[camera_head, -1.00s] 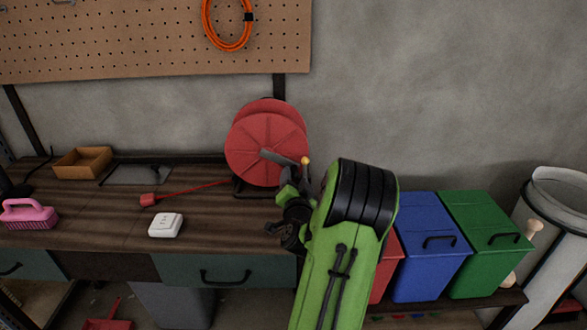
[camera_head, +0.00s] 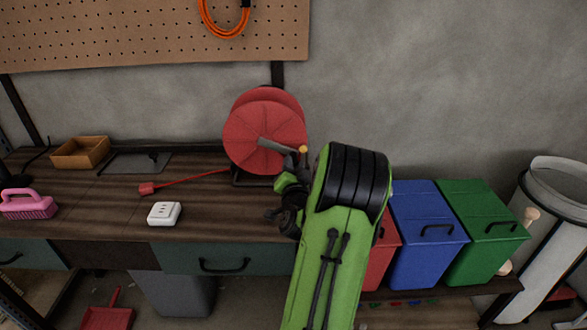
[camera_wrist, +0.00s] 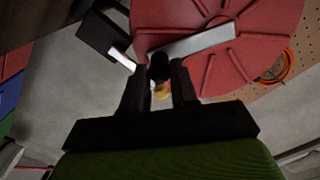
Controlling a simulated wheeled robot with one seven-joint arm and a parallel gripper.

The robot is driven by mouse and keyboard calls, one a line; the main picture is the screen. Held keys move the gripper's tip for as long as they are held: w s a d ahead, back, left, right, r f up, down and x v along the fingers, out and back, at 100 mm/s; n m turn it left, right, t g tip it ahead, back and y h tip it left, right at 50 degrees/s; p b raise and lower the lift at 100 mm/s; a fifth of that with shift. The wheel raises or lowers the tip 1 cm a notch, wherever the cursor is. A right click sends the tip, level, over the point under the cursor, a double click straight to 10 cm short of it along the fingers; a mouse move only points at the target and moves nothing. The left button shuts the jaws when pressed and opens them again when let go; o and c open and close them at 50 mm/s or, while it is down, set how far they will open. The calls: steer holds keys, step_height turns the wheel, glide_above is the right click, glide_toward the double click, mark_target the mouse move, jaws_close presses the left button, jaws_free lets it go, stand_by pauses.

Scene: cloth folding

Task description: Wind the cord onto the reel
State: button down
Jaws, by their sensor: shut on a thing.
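The red reel (camera_head: 258,138) stands on the workbench against the wall. A grey crank arm (camera_head: 277,145) runs across its face to a handle with a yellow tip (camera_head: 303,149). My gripper (camera_head: 290,172) is at the crank's outer end, partly hidden by my own arm. In the wrist view my gripper (camera_wrist: 160,85) is shut on the dark crank handle (camera_wrist: 160,66), with the reel (camera_wrist: 270,30) just beyond. The red cord (camera_head: 195,181) runs left from the reel across the bench to a red end piece (camera_head: 147,189).
A white block (camera_head: 164,213) and a pink brush (camera_head: 28,204) lie on the workbench (camera_head: 110,215). A tan tray (camera_head: 81,153) sits at the back left. Red, blue (camera_head: 425,235) and green (camera_head: 482,222) bins stand to the right. An orange coil (camera_head: 224,20) hangs on the pegboard.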

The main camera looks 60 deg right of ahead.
steer(key=shift+s+d+r+n, duration=0.15)
steer(key=shift+s+r+n, duration=0.1)
steer(key=shift+r+n, duration=0.45)
steer(key=shift+f, duration=0.1)
steer(key=c, duration=0.9)
jaws_free()
steer(key=shift+f, duration=0.1)
